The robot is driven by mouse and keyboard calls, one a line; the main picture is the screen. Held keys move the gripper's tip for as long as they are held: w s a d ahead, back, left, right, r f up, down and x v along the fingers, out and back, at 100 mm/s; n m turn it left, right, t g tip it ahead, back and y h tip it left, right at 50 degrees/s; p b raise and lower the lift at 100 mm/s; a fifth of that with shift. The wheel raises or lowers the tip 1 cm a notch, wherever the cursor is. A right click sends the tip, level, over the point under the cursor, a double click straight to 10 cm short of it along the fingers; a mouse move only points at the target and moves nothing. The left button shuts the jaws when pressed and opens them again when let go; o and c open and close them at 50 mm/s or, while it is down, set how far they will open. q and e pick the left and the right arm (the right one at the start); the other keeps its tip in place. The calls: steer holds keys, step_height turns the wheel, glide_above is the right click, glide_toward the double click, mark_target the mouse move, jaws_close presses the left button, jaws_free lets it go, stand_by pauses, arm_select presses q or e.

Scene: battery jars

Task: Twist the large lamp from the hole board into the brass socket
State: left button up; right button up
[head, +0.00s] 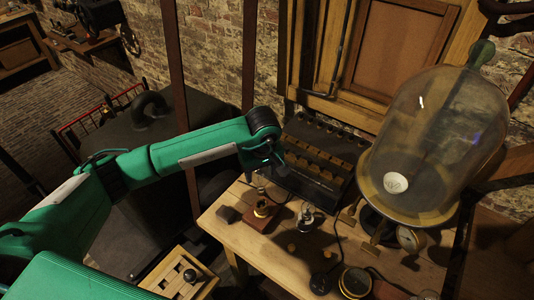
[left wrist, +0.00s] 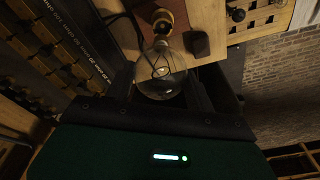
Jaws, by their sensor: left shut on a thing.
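My left gripper (head: 273,166) reaches over the bench from the left, above the brass socket (head: 263,208). The socket sits on a red-brown wooden base. In the left wrist view the gripper (left wrist: 160,112) is shut on the large clear glass lamp (left wrist: 160,78). The lamp lies in line with the socket (left wrist: 162,20); I cannot tell whether they touch. The lamp is hard to make out in the head view. The hole board (head: 158,279) is at the bench's left front, with a dark round thing on it. My right gripper is not in view.
A dark rack (head: 325,155) stands behind. A large glass bell jar (head: 440,135) fills the right side. Gauges and round parts crowd the front right.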

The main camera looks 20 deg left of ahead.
mark_target(261, 188)
arm_select(q)
steer(key=shift+r, duration=0.1)
steer(key=shift+s, duration=0.2)
steer(key=shift+s+f, duration=0.1)
steer(key=shift+f, duration=0.2)
steer(key=f, duration=0.1)
steer(key=f+b, duration=0.1)
steer(key=shift+w+f, duration=0.2)
steer(key=shift+f, duration=0.1)
steer(key=shift+f+b, duration=0.3)
steer(key=shift+f, duration=0.5)
steer(key=shift+s+b, duration=0.1)
steer(key=shift+b, duration=0.3)
steer(key=shift+f+b, duration=1.1)
steer(key=shift+b, duration=0.5)
steer(key=shift+f+b, duration=0.15)
steer(key=shift+b, duration=0.35)
